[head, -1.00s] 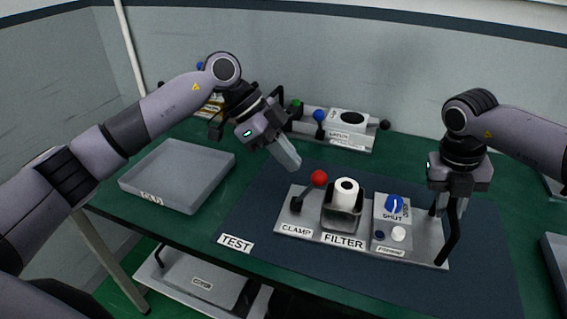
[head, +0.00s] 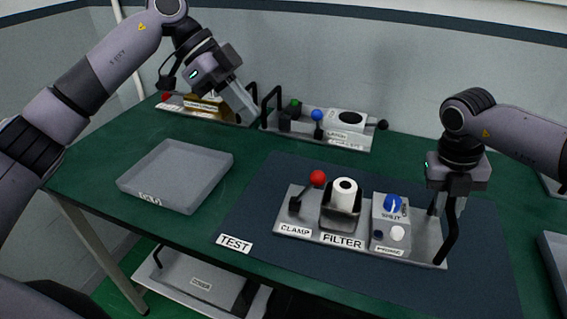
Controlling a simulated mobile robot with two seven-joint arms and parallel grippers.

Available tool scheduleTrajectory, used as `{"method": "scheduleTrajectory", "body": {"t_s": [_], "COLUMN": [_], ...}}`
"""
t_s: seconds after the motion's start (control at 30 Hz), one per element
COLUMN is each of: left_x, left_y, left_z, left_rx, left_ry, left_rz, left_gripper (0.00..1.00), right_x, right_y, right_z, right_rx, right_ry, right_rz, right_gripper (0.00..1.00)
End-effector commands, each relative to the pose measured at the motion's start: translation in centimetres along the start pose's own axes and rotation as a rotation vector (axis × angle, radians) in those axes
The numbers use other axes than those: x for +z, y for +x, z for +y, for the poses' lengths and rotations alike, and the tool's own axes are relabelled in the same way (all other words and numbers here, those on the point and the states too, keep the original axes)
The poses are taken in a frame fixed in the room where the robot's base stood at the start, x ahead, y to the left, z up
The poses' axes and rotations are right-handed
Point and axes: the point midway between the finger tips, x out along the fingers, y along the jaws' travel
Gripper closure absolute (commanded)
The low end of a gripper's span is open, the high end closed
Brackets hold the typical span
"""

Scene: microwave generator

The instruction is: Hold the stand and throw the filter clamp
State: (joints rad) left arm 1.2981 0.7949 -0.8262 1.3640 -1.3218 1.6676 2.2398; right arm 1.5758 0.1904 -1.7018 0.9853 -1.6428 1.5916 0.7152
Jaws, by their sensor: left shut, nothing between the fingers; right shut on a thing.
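The filter stand (head: 425,243) is a grey plate on the dark mat, with CLAMP, FILTER and PRIME labels. The clamp lever with its red knob (head: 317,177) stands at the plate's left end, leaning up to the right. A white filter (head: 345,190) sits in the dark holder beside it. My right gripper (head: 452,205) is shut on the black handle (head: 449,236) at the plate's right end. My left gripper (head: 247,108) is shut and empty, raised well up and left of the red knob, touching nothing.
A grey OLD tray (head: 178,172) lies on the left of the green table (head: 120,140). Two more units, a latch unit (head: 335,128) and a plate with a red knob (head: 200,108), stand at the back.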

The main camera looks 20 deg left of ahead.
Motion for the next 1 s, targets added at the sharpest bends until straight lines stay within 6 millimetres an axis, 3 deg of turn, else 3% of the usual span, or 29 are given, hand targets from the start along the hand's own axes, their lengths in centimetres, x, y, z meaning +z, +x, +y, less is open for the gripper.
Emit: {"method": "scheduleTrajectory", "body": {"t_s": [0.2, 0.23, 0.3, 0.33, 0.73, 1.0], "left_x": [0.1, 0.1, 0.1, 0.1, 0.0, 0.0], "left_y": [0.0, 0.0, 0.0, 0.0, 0.0, 0.0], "left_z": [0.0, 0.0, 0.0, 0.0, 0.0, 0.0], "left_rx": [0.000, 0.000, 0.000, 0.001, 0.001, 0.001], "left_ry": [0.000, 0.000, 0.000, 0.000, 0.000, 0.000], "left_rz": [0.000, 0.000, 0.000, 0.000, 0.000, 0.000], "left_gripper": [1.00, 1.00, 1.00, 1.00, 1.00, 1.00], "right_x": [-0.2, -0.2, -0.2, -0.1, 0.0, 0.0], "right_y": [0.6, 0.6, 0.6, 0.6, -0.8, -6.2], "right_z": [-0.3, -0.3, -0.3, -0.3, -0.1, -0.1], "right_rx": [-0.009, -0.009, -0.008, -0.008, -0.003, -0.003], "right_ry": [0.004, 0.004, 0.004, 0.004, 0.002, 0.002], "right_rz": [0.011, 0.012, 0.011, 0.010, 0.002, 0.000], "right_gripper": [1.00, 0.75, 0.53, 0.49, 0.49, 0.49]}}
